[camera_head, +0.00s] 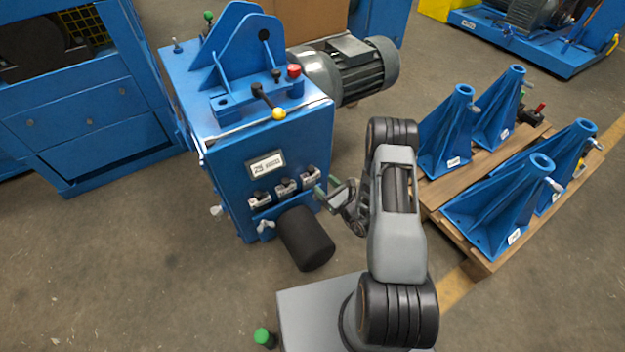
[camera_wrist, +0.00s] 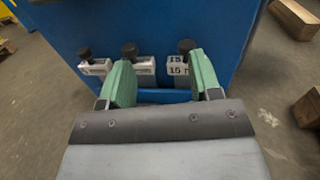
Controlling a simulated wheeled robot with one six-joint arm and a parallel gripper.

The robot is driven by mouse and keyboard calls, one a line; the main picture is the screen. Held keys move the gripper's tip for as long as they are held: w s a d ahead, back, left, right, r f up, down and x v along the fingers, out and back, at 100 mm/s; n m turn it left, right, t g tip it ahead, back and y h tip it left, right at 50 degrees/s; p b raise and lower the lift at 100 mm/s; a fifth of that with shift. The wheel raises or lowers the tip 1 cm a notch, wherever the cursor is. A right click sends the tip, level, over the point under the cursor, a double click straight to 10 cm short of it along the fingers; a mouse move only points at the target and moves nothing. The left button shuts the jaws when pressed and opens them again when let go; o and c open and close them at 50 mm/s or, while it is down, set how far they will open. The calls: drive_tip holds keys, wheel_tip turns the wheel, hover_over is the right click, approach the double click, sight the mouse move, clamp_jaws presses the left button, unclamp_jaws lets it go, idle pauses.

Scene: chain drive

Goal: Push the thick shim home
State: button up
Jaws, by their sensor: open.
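Three light shim blocks with black knobs sit in a row on the front of the blue machine housing (camera_head: 265,165): left (camera_head: 260,198), middle (camera_head: 285,188) and right (camera_head: 309,177). In the wrist view they are the left block (camera_wrist: 95,68), the middle block (camera_wrist: 146,67) and the right block (camera_wrist: 178,70), whose label seems to read 15. Which one is the thick shim I cannot tell for sure. My gripper (camera_wrist: 161,72) is open and empty, its green fingers pointing at the housing. The middle and right blocks show between the fingers; contact is unclear.
A black cylinder (camera_head: 306,238) juts out below the blocks, close to my gripper. A pallet (camera_head: 482,262) with several blue stands is at the right. A motor (camera_head: 350,68) is behind the housing. The floor at the left is clear.

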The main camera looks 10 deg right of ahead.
drive_tip(key=m+h, duration=0.2)
approach(313, 171)
drive_tip(key=s, duration=0.2)
drive_tip(key=b, duration=0.1)
drive_tip(key=shift+t+h, duration=0.4)
drive_tip(key=b+x, duration=0.3)
drive_tip(key=x, duration=1)
drive_tip(key=shift+d+f, duration=0.1)
drive_tip(key=shift+f, duration=0.05)
drive_tip(key=shift+s, duration=0.1)
clamp_jaws()
